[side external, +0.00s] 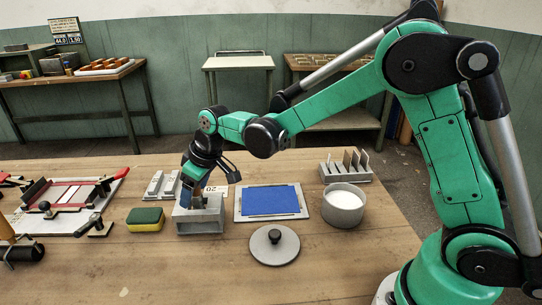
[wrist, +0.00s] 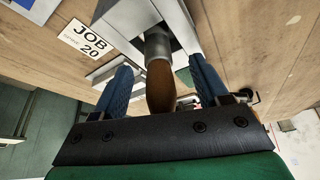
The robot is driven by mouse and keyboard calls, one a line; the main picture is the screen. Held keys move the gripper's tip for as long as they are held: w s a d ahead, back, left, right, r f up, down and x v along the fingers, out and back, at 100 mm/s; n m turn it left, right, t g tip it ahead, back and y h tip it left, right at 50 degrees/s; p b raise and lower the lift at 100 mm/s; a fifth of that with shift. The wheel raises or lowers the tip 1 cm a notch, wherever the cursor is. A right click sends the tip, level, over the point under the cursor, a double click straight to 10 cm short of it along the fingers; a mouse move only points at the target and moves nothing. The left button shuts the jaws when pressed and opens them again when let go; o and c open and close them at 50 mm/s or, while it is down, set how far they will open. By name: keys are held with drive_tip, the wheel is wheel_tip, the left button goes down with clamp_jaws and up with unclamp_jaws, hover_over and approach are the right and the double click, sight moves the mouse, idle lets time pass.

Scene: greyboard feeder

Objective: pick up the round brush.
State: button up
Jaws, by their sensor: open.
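The round brush has a brown wooden handle (wrist: 160,88) and a grey metal ferrule (wrist: 157,45). In the wrist view its ferrule end goes into a grey square holder (wrist: 125,22), which hides the bristles. The holder also shows in the side view (side external: 200,226) on the wooden table. My gripper (wrist: 163,76) is open, with one blue finger on each side of the handle and a visible gap on both sides. In the side view my gripper (side external: 197,194) points down right over the holder and mostly hides the brush.
A yellow-green sponge (side external: 146,219) is left of the holder. A blue pad (side external: 270,201), a round lid (side external: 275,246) and a white-filled bowl (side external: 343,206) are right. A JOB 20 card (wrist: 87,38) lies behind the holder. The front table area is clear.

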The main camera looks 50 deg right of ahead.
clamp_jaws()
drive_tip(key=shift+r, duration=0.15)
wheel_tip(320, 180, up, 20)
idle(0.7)
